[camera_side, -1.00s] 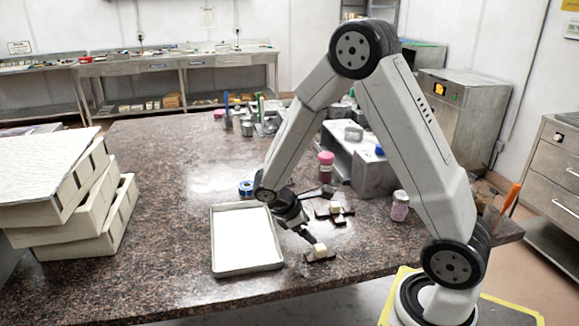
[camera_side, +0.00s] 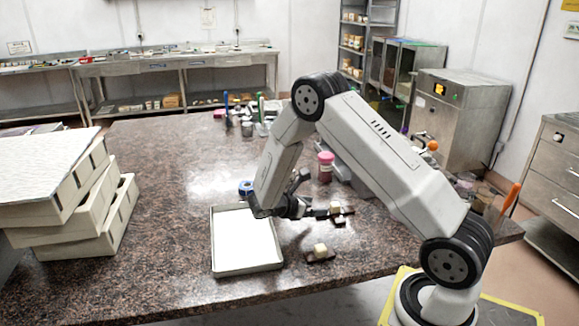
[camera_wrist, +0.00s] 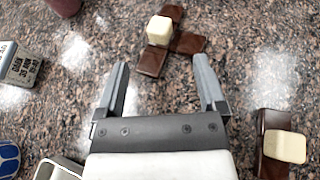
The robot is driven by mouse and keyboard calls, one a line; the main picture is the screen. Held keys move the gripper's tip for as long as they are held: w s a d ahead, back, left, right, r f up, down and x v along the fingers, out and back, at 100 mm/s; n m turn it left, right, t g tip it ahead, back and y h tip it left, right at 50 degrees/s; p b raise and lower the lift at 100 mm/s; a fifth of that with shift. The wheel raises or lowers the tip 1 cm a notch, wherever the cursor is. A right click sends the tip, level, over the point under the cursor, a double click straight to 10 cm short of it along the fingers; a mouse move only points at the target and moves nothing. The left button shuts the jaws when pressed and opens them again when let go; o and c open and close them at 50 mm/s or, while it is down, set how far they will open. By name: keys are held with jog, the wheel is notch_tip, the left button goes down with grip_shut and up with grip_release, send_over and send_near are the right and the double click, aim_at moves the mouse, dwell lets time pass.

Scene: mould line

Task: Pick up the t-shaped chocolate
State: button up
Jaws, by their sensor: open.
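A dark brown branched chocolate with a cream block on it (camera_wrist: 187,42) lies at the top middle of the wrist view, just beyond my fingertips. It looks T- or cross-shaped; the cream block hides part of it. It also shows in the side view (camera_side: 340,219), partly behind my gripper. A second dark piece with a cream block (camera_wrist: 271,122) is at the lower right of the wrist view, partly cut off; in the side view it lies nearer the table's front (camera_side: 313,258). My gripper (camera_wrist: 162,66) is open and empty, its fingers apart.
A shallow tray with a white inside (camera_side: 248,270) lies left of the chocolates. Stacked pale moulds (camera_side: 75,205) are at the far left.

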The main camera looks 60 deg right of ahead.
aim_at(333, 204)
jog(key=shift+x, duration=3.5)
jog(key=shift+w+d+r, duration=0.1)
jog(key=shift+r, duration=0.05)
grip_shut()
